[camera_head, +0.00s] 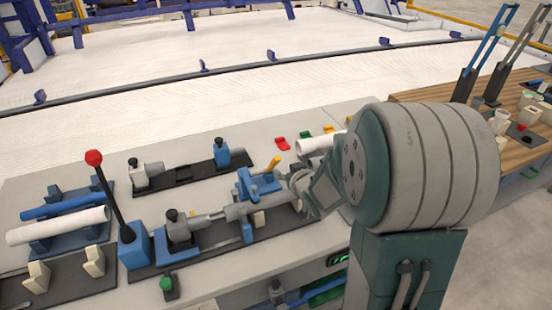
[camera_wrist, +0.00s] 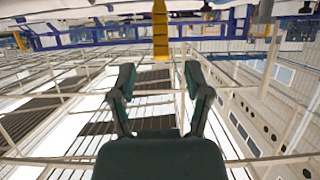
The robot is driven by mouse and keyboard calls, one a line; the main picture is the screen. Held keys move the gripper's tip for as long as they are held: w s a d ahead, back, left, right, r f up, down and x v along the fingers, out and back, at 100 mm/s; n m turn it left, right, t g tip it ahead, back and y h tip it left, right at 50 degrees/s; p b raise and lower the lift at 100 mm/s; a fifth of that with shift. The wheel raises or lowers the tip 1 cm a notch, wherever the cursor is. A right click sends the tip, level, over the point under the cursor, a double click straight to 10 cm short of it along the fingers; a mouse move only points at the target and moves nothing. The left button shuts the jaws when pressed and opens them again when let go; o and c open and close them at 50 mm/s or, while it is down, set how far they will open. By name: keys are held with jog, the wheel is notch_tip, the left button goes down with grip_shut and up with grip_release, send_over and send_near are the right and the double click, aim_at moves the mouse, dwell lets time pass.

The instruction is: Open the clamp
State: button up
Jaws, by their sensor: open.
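The clamp (camera_head: 246,186) is a blue fixture on the bench with a yellow handle (camera_head: 273,163) that sticks up and to the right. My gripper (camera_head: 297,181) is just right of the handle in the head view and partly overlaps the bench fixtures behind it. In the wrist view my gripper (camera_wrist: 160,72) shows two dark green fingers spread apart with nothing between them. The yellow handle (camera_wrist: 160,30) stands ahead of the gap between the fingertips, near the middle. I cannot tell whether it touches a finger. My arm hides the bench to the right of the clamp.
A black lever with a red knob (camera_head: 93,157) rises left of the clamp. Blue and white pipes (camera_head: 58,224) rest in a holder at far left. A white pipe (camera_head: 316,143) lies behind my gripper. Red (camera_head: 282,144) and green pieces are close behind the clamp.

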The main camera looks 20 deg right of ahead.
aim_at(276, 164)
jog(key=x, duration=0.9)
jog(key=shift+w+d+f, duration=0.2)
jog(key=shift+d, duration=0.15)
jog(key=shift+a, duration=0.7)
jog(key=shift+d, duration=0.2)
grip_shut()
jog(key=shift+d, duration=0.25)
